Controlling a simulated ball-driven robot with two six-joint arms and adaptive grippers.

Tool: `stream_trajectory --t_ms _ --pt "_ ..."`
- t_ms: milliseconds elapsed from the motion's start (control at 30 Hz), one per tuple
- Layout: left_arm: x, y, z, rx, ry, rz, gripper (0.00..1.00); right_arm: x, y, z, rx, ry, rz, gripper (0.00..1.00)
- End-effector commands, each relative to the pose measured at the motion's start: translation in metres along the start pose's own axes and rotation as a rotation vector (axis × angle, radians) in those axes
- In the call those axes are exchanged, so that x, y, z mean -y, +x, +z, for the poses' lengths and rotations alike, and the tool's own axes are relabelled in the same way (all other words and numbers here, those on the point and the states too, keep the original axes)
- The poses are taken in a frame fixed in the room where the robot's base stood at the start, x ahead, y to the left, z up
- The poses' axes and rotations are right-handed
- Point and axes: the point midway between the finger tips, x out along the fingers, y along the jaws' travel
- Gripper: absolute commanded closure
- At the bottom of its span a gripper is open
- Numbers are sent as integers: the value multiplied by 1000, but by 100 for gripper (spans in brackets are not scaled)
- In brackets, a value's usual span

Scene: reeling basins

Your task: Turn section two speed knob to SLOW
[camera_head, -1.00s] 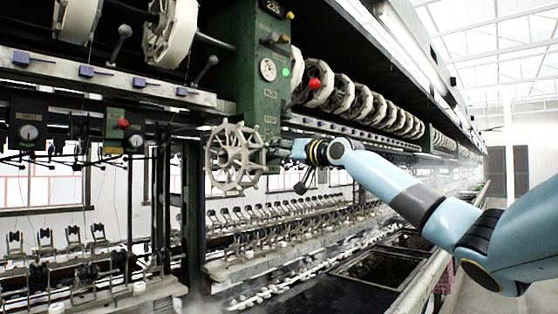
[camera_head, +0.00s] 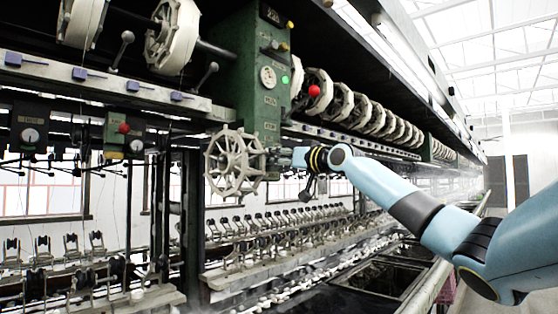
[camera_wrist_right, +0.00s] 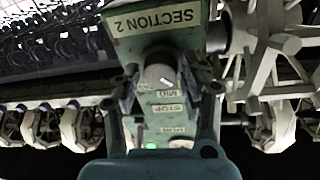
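In the right wrist view the section two speed knob (camera_wrist_right: 160,72) is a round grey knob on a green panel, below an upside-down "SECTION 2" label (camera_wrist_right: 157,20). A pale mark shows at its lower right edge. Small upside-down labels, apparently MID (camera_wrist_right: 180,90) and STOP (camera_wrist_right: 166,108), lie below it. My right gripper (camera_wrist_right: 162,82) is open, with one finger on each side of the knob and visible gaps. Contact cannot be made out. In the head view the right gripper (camera_head: 284,157) is beside the pale handwheel; the knob is hidden there. My left gripper is not in view.
The spoked handwheel (camera_head: 235,162) stands just left of the right gripper. A green column (camera_head: 247,105) with a gauge rises above. Another green box (camera_head: 124,136) with a red knob is farther left. Reels line the machine; thread guides and basins lie below.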

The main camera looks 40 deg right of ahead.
Motion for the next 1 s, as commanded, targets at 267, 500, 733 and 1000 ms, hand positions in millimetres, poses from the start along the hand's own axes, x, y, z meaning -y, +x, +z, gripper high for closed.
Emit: stream_trajectory --t_ms 267,500,733,1000 --pt "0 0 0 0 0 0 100 0 0 0 -1 1 0 42" --pt "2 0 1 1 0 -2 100 3 2 -17 -5 1 -1 42" --pt "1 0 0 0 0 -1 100 9 5 -64 -5 3 -1 42" --pt "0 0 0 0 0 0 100 14 8 -96 -1 2 0 42"
